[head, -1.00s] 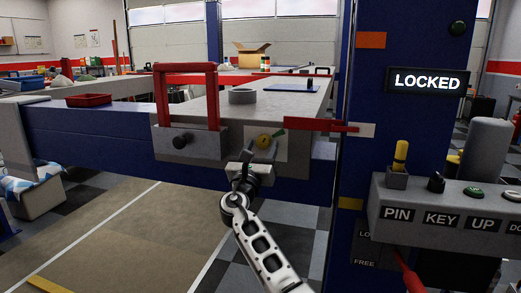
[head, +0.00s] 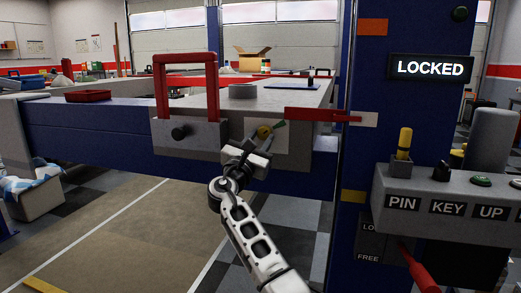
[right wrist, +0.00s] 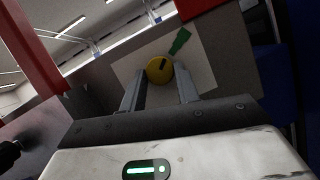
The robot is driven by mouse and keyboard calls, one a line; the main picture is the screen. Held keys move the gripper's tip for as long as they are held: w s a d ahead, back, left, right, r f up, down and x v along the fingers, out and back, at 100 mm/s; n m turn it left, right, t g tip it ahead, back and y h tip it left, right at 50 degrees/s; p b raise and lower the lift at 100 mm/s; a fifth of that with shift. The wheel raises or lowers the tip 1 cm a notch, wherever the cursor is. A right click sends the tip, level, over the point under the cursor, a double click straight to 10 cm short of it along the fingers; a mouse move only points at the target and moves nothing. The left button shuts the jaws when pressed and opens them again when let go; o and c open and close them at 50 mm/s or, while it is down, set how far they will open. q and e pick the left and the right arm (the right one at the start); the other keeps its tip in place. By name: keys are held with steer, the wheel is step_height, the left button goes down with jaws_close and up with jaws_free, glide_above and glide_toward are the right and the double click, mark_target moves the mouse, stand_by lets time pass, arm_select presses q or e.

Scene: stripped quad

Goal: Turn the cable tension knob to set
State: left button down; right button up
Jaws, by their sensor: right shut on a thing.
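My left gripper is out of view.
A red handle frame (head: 187,70) and a block with a black knob (head: 180,132) are to the left. A red lever (head: 318,115) crosses close to the right. A blue post carries a LOCKED sign (head: 430,68) and a control box (head: 440,195).

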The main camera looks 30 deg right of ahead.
steer(key=shift+m+g+b, duration=0.8)
steer(key=shift+m, duration=0.7)
steer(key=shift+a, duration=0.1)
steer(key=o, duration=1)
steer(key=shift+c, duration=0.2)
steer(key=shift+a, duration=0.1)
steer(key=v, duration=1.5)
steer(key=shift+a+f, duration=0.3)
steer(key=shift+f, duration=0.05)
